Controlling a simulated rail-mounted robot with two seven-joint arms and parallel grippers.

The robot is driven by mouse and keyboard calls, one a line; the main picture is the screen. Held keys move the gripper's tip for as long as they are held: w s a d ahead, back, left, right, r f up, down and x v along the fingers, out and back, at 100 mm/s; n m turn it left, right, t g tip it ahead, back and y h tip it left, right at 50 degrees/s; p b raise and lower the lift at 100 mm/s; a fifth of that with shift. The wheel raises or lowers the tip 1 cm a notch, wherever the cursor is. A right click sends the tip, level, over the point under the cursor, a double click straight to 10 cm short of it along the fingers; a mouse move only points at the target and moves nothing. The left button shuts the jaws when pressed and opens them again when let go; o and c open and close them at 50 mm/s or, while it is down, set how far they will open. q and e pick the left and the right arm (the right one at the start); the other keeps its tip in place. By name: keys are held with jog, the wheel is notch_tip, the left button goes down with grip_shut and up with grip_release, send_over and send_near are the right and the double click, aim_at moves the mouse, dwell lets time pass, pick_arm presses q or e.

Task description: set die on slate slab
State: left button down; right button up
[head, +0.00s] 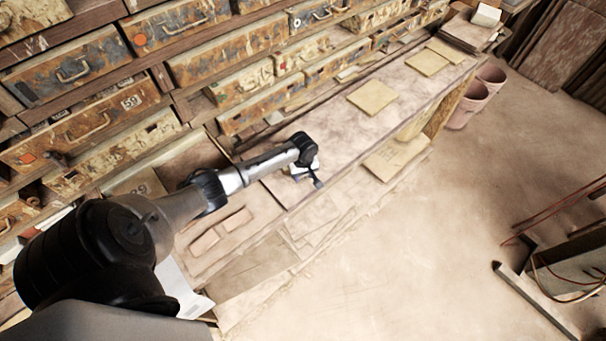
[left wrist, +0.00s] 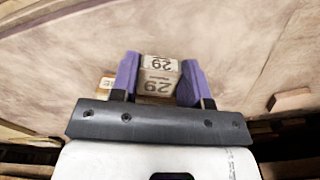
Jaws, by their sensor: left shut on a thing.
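The die (left wrist: 158,80) is a small cream block with a dark "29" on two faces. In the left wrist view it sits between the two purple fingers of my left gripper (left wrist: 160,82), which is shut on it. In the head view my left gripper (head: 317,181) is over the near middle of the long bench, and the die cannot be made out clearly there. I cannot tell for sure which surface is the slate slab; a stack of dark flat slabs (head: 466,36) lies at the bench's far end. My right gripper is not in view.
The long bench (head: 325,130) carries flat yellowish tiles (head: 372,97) farther along and reddish flat pieces (head: 237,220) nearer. A white block (head: 486,15) sits on the dark stack. Drawers (head: 85,65) line the left. Pink pots (head: 468,105) stand beside the bench.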

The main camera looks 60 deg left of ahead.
pick_arm(q)
jog(key=shift+f, duration=0.15)
jog(key=c, duration=0.6)
grip_release()
notch_tip(320, 180, up, 12)
jog(key=f+p, duration=0.1)
jog(key=s+d+f+m+t, duration=0.1)
jog(key=s+d+f+m, duration=0.1)
jog(key=s+d+m, duration=0.45)
jog(key=s+d+f+m, duration=0.2)
jog(key=s+d+m, duration=0.2)
jog(key=s+d, duration=0.55)
jog(key=s+d+r+m+t, duration=0.2)
jog(key=s+d+r+m, duration=0.4)
jog(key=s+d, duration=0.2)
jog(key=shift+d+r+t, duration=0.3)
jog(key=shift+d+r, duration=0.05)
jog(key=shift+d, duration=0.7)
jog(key=shift+m, duration=0.25)
